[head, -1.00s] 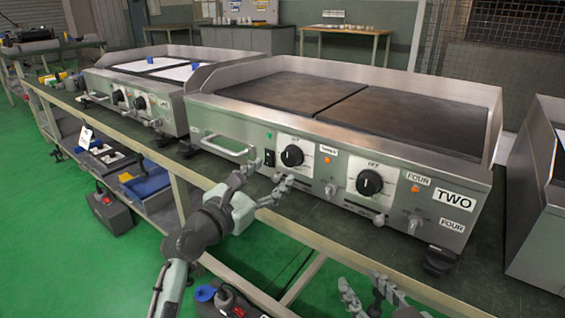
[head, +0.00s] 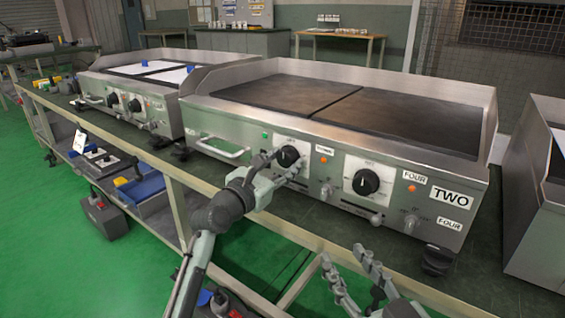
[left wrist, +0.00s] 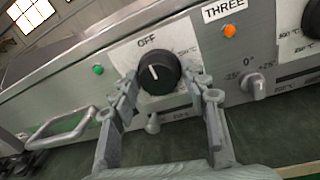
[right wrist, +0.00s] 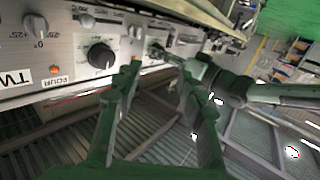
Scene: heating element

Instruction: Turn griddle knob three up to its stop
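Griddle knob three (head: 288,156) is a round black knob on the front panel of the griddle labelled TWO. In the left wrist view, knob three (left wrist: 160,74) has the THREE label (left wrist: 225,10) at its upper right, and its white mark points roughly up towards OFF. My left gripper (head: 284,168) is open at the knob. In the left wrist view its fingers (left wrist: 163,88) stand one on each side of the knob; whether they touch it I cannot tell. My right gripper (head: 350,272) is open and empty, low in front of the counter; it also shows in the right wrist view (right wrist: 165,80).
Knob four (head: 367,182) is right of knob three, with an orange lamp (head: 411,188) beside it. A small lever (head: 327,190) sits between the knobs. A bar handle (head: 220,147) is at the panel's left. Another griddle (head: 150,85) stands further left.

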